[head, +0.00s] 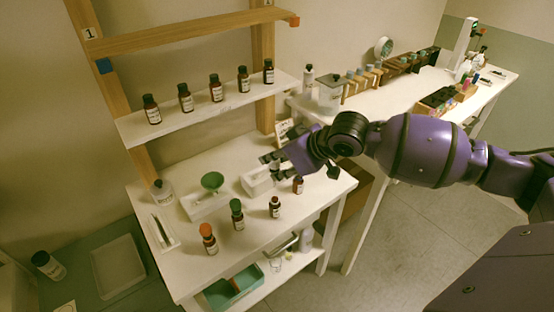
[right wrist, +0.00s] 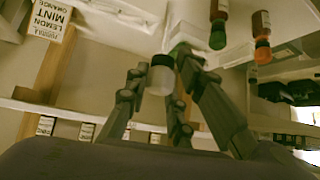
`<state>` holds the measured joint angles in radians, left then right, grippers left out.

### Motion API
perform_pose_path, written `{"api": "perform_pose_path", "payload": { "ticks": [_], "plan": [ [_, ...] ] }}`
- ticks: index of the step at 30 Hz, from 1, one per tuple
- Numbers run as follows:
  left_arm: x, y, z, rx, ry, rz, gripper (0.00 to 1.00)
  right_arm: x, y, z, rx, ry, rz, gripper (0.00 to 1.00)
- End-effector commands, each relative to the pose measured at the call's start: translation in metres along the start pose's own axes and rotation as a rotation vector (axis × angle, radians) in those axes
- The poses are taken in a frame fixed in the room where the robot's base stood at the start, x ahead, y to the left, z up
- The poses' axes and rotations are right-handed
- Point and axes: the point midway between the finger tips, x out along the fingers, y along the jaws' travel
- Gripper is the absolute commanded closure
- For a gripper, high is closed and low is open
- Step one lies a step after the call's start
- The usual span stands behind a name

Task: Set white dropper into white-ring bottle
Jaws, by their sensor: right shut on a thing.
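My right gripper (head: 280,162) is above the white block (head: 257,182) on the bench. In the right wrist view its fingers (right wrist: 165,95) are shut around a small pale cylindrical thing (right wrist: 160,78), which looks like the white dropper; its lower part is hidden. A small brown bottle (head: 274,207) stands upright in front of the block, without a coloured dropper top. Another brown bottle (head: 298,185) stands to its right, close under the gripper. I cannot tell from these views which one bears the white ring. My left gripper is not in view.
Brown bottles with a green top (head: 236,214) and an orange top (head: 208,239) stand at the front left. A raised shelf (head: 200,113) holds several dark-capped bottles. A tray with tools (head: 163,232) lies at the bench's left edge.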

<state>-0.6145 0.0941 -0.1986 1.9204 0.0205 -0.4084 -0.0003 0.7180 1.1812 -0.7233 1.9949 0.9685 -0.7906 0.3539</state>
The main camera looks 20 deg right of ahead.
Motion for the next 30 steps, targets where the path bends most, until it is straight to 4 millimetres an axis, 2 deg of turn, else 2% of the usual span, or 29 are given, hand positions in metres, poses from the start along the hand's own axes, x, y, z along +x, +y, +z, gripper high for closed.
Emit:
{"api": "perform_pose_path", "payload": {
  "ticks": [15,30],
  "plan": [
    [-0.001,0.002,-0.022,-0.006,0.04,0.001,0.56,-0.002,0.001,-0.002,0.003,0.002,0.0,0.84],
    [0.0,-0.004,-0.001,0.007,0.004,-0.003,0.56,0.023,0.0,0.023,0.007,-0.004,-0.003,0.84]
  ]
}}
